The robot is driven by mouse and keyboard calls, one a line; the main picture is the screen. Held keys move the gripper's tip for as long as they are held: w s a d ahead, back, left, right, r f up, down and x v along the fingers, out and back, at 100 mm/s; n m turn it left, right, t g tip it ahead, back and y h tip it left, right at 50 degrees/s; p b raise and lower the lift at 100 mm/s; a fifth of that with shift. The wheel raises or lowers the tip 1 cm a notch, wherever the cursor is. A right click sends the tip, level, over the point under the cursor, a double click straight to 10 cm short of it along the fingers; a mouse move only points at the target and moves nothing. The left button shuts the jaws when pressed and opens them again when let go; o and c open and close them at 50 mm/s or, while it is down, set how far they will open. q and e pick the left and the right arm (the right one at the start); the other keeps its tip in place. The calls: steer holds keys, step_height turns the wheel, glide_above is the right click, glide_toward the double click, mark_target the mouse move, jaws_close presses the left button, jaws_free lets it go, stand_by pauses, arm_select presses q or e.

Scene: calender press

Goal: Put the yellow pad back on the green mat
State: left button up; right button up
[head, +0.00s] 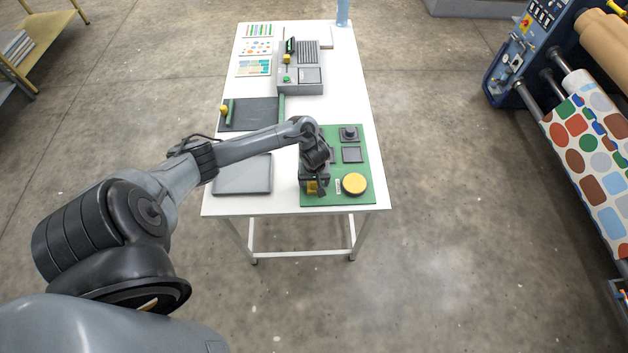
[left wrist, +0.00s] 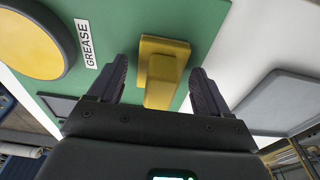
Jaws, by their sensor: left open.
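The yellow pad (left wrist: 165,48), a block with an upright grip, appears to rest on the green mat (left wrist: 120,20) near its edge. In the head view the pad (head: 312,187) is partly hidden by my gripper at the near left of the green mat (head: 328,199). My left gripper (head: 315,190) is over it. In the left wrist view my left gripper (left wrist: 155,85) is open, with one finger on each side of the pad's grip and visible gaps between. My right gripper is out of view.
A round yellow tin (head: 354,183) is on the mat, near a GREASE label (left wrist: 85,43). Dark square pieces (head: 352,155) lie farther back. A grey slab (head: 242,177) lies left of the mat. A grey machine (head: 301,85) stands farther back on the white table (head: 345,80).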

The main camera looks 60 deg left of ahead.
arm_select(q)
steer(key=shift+r, duration=0.25)
steer(key=r+p, duration=0.2)
steer(key=r, duration=0.1)
steer(key=r+p, duration=0.2)
steer(key=r, duration=0.2)
steer(key=d+r+p, duration=0.1)
steer(key=r+p, duration=0.1)
steer(key=r, duration=0.1)
steer(key=shift+s+r, duration=0.25)
steer(key=d+m+t+h+p, duration=0.1)
steer(key=d+m+t, duration=0.3)
steer(key=d+m, duration=1.2)
steer(key=s+d+r+n+g, duration=0.1)
steer(key=s+d+r, duration=0.8)
steer(key=s, duration=0.4)
steer(key=shift+r, duration=0.55)
